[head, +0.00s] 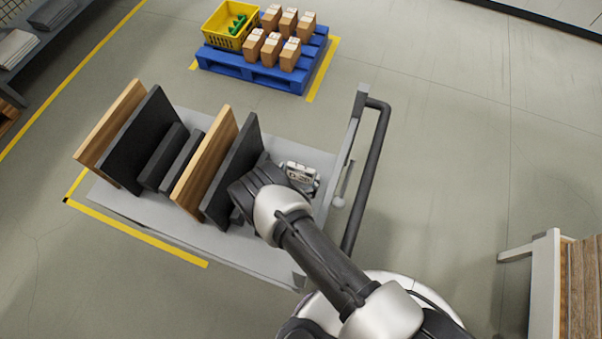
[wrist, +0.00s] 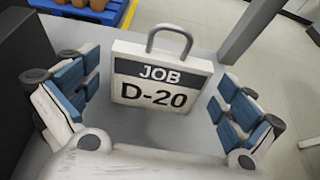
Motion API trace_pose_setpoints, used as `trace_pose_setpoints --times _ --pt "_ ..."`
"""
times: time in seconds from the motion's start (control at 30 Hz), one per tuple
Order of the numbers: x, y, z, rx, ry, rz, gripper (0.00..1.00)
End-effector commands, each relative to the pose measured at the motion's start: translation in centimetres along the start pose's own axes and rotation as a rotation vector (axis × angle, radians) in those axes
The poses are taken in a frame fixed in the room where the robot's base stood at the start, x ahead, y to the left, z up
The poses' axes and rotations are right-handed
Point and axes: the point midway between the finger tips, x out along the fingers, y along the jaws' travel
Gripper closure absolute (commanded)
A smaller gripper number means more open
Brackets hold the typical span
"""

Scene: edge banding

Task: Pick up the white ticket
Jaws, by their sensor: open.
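The white ticket (wrist: 160,82) stands upright in the wrist view, with a dark band reading JOB and the text D-20 below it. A grey wire loop (wrist: 170,38) rises from its top edge. My gripper (wrist: 158,105) is open, with one blue-padded finger on each side of the ticket and a gap on both sides. In the head view the ticket (head: 299,172) is a small white block at the right end of the grey cart top, beside my gripper (head: 303,183), which is partly hidden by my wrist.
Black and wooden panels (head: 207,155) stand upright on the cart (head: 300,151), left of the ticket. The cart's handle (head: 374,160) rises at its right. A blue pallet (head: 237,66) with boxes and a yellow crate (head: 222,33) lies behind.

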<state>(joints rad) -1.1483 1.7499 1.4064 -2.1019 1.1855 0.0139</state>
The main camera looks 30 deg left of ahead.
Motion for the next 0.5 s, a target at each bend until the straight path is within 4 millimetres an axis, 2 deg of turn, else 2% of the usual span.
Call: trace_pose_setpoints --times 0.1,0.2,0.43,0.5 --pt "1.8 -0.1 -0.2 0.002 -0.001 -0.003 0.0" --pt "2.3 0.0 -0.1 0.0 0.0 -0.001 0.0" --pt "2.4 0.0 0.0 0.0 0.0 0.0 0.0" --pt "2.4 0.0 0.0 0.0 0.0 0.0 0.05"
